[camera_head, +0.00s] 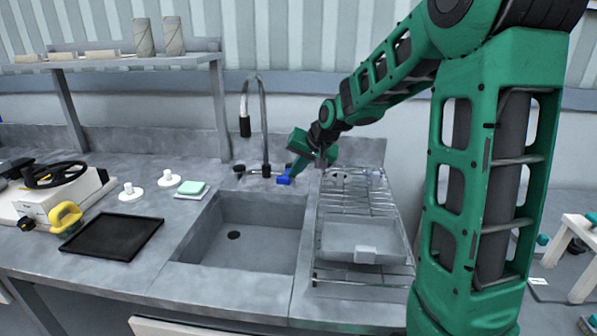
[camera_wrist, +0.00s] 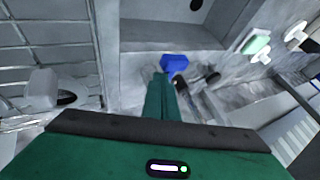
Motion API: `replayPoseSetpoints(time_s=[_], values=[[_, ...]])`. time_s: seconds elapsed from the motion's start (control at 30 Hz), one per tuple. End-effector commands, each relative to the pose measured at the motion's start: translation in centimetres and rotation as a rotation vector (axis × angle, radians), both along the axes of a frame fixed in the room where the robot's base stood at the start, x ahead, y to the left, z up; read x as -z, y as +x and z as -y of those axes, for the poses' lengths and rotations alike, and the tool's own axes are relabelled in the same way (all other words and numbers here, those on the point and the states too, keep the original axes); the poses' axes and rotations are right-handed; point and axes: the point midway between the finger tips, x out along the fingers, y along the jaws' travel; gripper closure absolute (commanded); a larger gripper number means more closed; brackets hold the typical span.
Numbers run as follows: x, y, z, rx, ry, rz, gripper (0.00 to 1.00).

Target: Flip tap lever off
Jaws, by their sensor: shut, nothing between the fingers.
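The tap (camera_head: 264,125) stands at the back edge of the sink, with a tall curved metal spout and a black nozzle hanging at its left. A blue block-like piece (camera_head: 284,180), apparently the tap lever, sits low at the right of the tap base. It also shows in the wrist view (camera_wrist: 174,63). My gripper (camera_head: 292,174) is shut and points down at the blue piece from the right. In the wrist view its green fingers (camera_wrist: 161,84) end right at the blue piece, seemingly touching it. A dark knob (camera_head: 238,169) is left of the tap base.
The sink basin (camera_head: 245,212) is empty in front of the tap. A wire rack (camera_head: 330,277) with a grey tray (camera_head: 362,232) stands at the right. A green sponge (camera_head: 191,187), white knobs and a black tray (camera_head: 112,236) lie left. A shelf (camera_head: 150,62) stands behind, left.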

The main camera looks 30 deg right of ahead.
Motion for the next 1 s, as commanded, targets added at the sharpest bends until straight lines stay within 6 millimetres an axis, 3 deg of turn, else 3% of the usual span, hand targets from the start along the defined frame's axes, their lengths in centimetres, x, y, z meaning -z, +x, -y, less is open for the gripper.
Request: replayPoseSetpoints(time_s=[0.4, 1.0], values=[[0.03, 0.28, -0.95, 0.002, 0.0, -0.001, 1.0], [0.09, 0.02, -0.78, -0.002, 0.002, -0.002, 1.0]])
